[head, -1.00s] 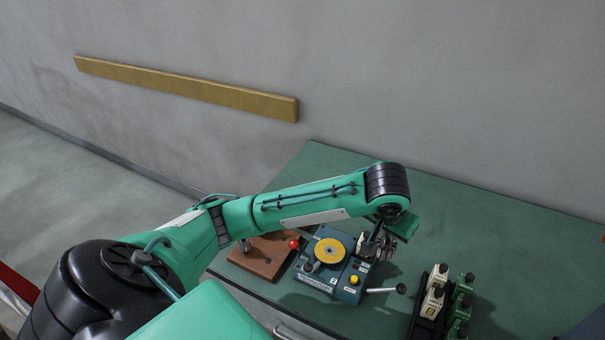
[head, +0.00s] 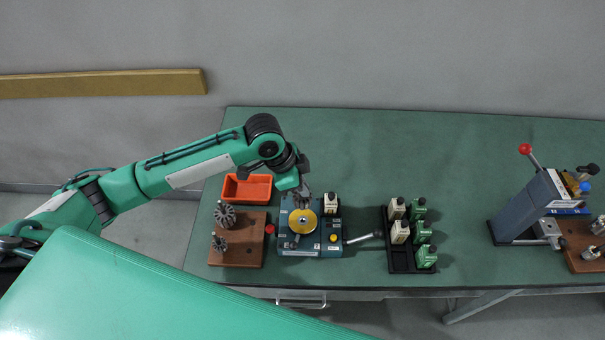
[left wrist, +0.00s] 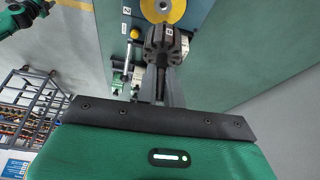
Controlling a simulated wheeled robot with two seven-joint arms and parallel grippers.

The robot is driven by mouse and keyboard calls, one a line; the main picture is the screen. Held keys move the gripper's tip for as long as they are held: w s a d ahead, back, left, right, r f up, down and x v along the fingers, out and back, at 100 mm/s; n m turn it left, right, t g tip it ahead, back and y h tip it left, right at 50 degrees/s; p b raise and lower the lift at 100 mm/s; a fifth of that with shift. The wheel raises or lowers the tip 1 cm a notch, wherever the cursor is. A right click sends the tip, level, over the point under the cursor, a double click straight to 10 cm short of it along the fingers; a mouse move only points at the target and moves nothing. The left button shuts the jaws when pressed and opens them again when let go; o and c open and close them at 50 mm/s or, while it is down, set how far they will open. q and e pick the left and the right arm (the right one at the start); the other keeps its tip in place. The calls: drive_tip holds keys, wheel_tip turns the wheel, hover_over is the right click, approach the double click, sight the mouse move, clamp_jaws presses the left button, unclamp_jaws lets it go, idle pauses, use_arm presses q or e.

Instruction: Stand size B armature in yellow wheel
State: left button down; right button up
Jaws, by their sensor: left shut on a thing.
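The yellow wheel (head: 303,222) lies flat on top of the blue winding machine (head: 322,249). It also shows at the top edge of the left wrist view (left wrist: 163,9). My left gripper (head: 302,194) is just behind the wheel, above the machine. In the left wrist view my left gripper (left wrist: 162,78) is shut on the shaft of a dark slotted armature (left wrist: 165,42). The armature's far end points toward the wheel and seems apart from it. A small light mark shows on the armature, too small to read surely. My right gripper is not seen.
A brown wooden stand (head: 250,257) with two armatures (head: 225,214) is left of the machine. An orange bin (head: 247,188) is behind it. A black rack (head: 402,264) with several white and green spools stands right. A grey lever press (head: 527,212) is farther right, with clear bench between.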

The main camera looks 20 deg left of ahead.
sight(301, 197)
use_arm(q)
drive_tip(key=shift+s+d+r+m, duration=0.1)
drive_tip(key=shift+s+r+m, duration=0.1)
drive_tip(key=shift+m, duration=0.3)
drive_tip(key=shift+f, duration=0.45)
wheel_tip(301, 197, down, 4)
drive_tip(key=b, duration=0.4)
drive_tip(key=shift+b, duration=0.4)
drive_tip(key=shift+r, duration=0.25)
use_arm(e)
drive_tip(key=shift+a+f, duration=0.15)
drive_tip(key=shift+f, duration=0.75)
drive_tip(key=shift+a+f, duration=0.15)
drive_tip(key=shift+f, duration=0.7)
use_arm(q)
drive_tip(key=shift+f, duration=0.55)
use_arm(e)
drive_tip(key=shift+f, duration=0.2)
use_arm(q)
drive_tip(key=shift+f, duration=0.1)
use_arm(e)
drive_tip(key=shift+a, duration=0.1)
use_arm(q)
drive_tip(key=shift+f, duration=0.45)
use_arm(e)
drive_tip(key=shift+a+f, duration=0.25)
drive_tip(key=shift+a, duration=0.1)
